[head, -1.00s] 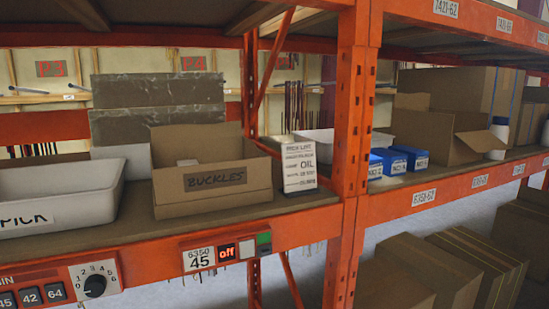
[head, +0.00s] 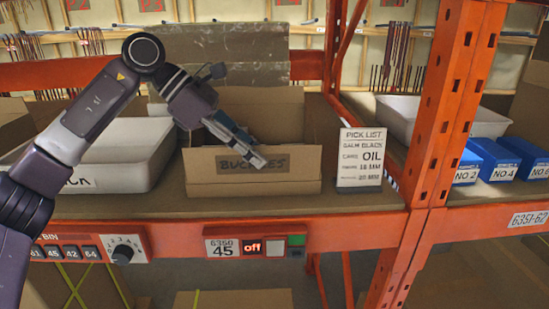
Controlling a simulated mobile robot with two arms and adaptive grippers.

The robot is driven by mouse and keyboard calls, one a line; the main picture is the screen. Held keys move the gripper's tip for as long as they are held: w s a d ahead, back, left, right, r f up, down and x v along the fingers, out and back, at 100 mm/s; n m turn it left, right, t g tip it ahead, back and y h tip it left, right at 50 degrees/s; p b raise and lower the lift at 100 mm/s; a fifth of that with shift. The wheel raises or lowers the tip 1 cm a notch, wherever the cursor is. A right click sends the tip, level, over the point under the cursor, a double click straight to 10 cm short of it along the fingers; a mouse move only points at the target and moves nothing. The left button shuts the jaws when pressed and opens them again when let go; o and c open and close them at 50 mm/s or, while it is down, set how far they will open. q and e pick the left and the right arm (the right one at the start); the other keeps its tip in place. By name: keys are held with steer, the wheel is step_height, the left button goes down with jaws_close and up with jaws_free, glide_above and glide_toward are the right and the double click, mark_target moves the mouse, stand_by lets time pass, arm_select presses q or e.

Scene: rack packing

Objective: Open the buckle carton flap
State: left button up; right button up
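The brown buckle carton (head: 300,180) stands on the shelf, its front marked "BUCKLES". Its top is open towards me and a tall back panel (head: 262,112) stands up behind. My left gripper (head: 258,155) reaches in from the left, fingers pointing down and right in front of the carton's opening and partly over the label. The fingers look close together, but I cannot tell whether they are open or shut, or whether they touch the cardboard. The carton's inside is largely hidden by the arm and front panel. My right gripper is not in view.
A white pick bin (head: 138,172) stands left of the carton, behind my arm. A pick list card (head: 360,158) stands close on its right. An orange upright (head: 452,115) and several blue boxes (head: 490,158) are farther right. A control panel (head: 255,246) sits on the shelf beam.

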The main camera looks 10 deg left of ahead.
mark_target(271, 181)
arm_select(q)
steer(key=p+x, duration=0.1)
steer(key=x, duration=0.3)
steer(key=shift+w+d+r, duration=0.1)
steer(key=shift+d+r, duration=0.05)
steer(key=shift+d, duration=0.05)
steer(key=shift+d+f+p, duration=0.2)
steer(key=shift+f+p, duration=0.05)
steer(key=shift+p, duration=0.1)
steer(key=shift+d+f, duration=0.1)
steer(key=shift+f, duration=0.1)
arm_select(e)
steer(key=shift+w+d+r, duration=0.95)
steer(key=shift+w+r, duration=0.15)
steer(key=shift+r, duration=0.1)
arm_select(q)
steer(key=shift+w, duration=0.1)
steer(key=shift+c, duration=0.2)
jaws_close()
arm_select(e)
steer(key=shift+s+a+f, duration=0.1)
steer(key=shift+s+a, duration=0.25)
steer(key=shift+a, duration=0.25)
